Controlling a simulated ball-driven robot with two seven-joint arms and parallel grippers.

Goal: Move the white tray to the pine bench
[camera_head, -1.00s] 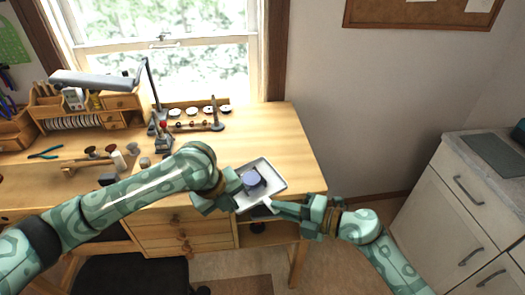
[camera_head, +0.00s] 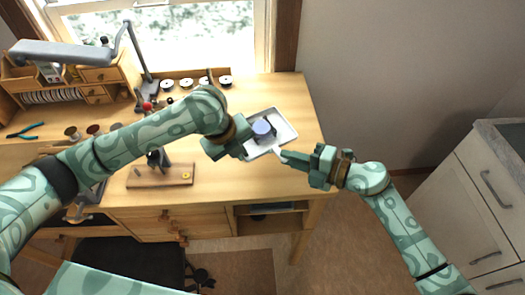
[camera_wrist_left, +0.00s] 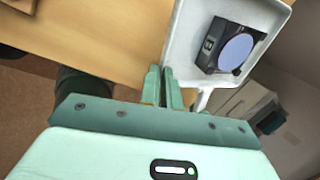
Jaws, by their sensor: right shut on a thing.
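The white tray (camera_head: 287,133) is over the right part of the pine bench (camera_head: 225,190), and I cannot tell if it touches the top. A dark block with a round bluish face (camera_wrist_left: 235,53) sits in the tray; it also shows in the head view (camera_head: 262,128). My left gripper (camera_head: 243,150) is at the tray's left side. In the left wrist view its fingers (camera_wrist_left: 164,88) are close together at the tray's edge. My right gripper (camera_head: 285,156) is shut on the tray's near side, where a white tab (camera_wrist_left: 203,99) sticks out.
A lamp (camera_head: 75,53), a wooden organiser (camera_head: 100,75) and several spools (camera_head: 195,82) stand along the back of the bench. A wooden stand (camera_head: 160,176) is near its front edge. A pale cabinet (camera_head: 480,190) is at the right. The bench's right end is clear.

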